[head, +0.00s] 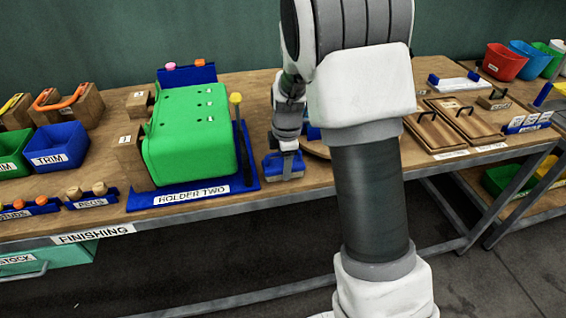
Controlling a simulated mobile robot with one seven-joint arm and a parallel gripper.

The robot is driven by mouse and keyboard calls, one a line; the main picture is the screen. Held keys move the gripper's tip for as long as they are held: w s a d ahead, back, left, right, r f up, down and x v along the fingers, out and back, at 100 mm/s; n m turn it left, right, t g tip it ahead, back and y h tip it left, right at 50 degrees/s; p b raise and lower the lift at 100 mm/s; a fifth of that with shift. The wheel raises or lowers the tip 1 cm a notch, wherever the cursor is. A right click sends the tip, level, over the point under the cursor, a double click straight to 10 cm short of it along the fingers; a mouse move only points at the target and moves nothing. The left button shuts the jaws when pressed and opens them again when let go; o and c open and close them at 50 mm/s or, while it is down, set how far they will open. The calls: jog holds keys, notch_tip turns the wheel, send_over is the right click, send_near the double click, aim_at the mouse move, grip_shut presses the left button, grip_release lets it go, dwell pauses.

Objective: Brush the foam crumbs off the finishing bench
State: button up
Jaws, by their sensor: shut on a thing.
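The finishing bench (115,224) has a wooden top and a white FINISHING label on its front edge. My gripper (287,147) points down over the bench's front part, just right of the green holder block. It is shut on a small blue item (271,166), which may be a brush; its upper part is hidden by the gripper. The item is at or just above the bench top; I cannot tell if it touches. I cannot make out any foam crumbs. My arm hides part of the bench to the right of the gripper.
A large green block (190,135) sits on the blue HOLDER TWO base (245,184), with a yellow-topped rod (237,98) beside it. Blue and green TRIM bins (57,147) stand left. Wooden boards with handles (433,130) lie right, with coloured tubs (503,62) behind.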

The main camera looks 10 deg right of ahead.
aim_at(301, 160)
jog(key=shift+d+r+b, duration=0.1)
jog(key=shift+d+b, duration=0.3)
jog(key=shift+d, duration=1.85)
jog(key=shift+d+b, duration=0.5)
jog(key=shift+d, duration=0.6)
grip_shut()
jog(key=shift+d+r, duration=0.15)
jog(key=shift+d, duration=0.35)
jog(key=shift+w+a, duration=0.2)
jog(key=shift+a, duration=0.9)
jog(key=shift+s+a+f, duration=0.1)
jog(key=shift+a+f, duration=0.15)
jog(key=shift+a, duration=1.2)
jog(key=shift+s+a+f, duration=0.1)
jog(key=shift+a+f, duration=0.1)
jog(key=shift+a, duration=1.25)
jog(key=shift+w+r, duration=0.1)
jog(key=shift+w, duration=0.15)
jog(key=shift+d, duration=3.55)
jog(key=shift+d+r, duration=0.2)
jog(key=shift+d, duration=0.25)
jog(key=shift+w+a, duration=0.2)
jog(key=shift+a, duration=0.65)
jog(key=shift+s+a+f, duration=0.1)
jog(key=shift+a+f, duration=0.05)
jog(key=shift+a, duration=1.45)
jog(key=shift+s+a+f, duration=0.1)
jog(key=shift+a, duration=1.45)
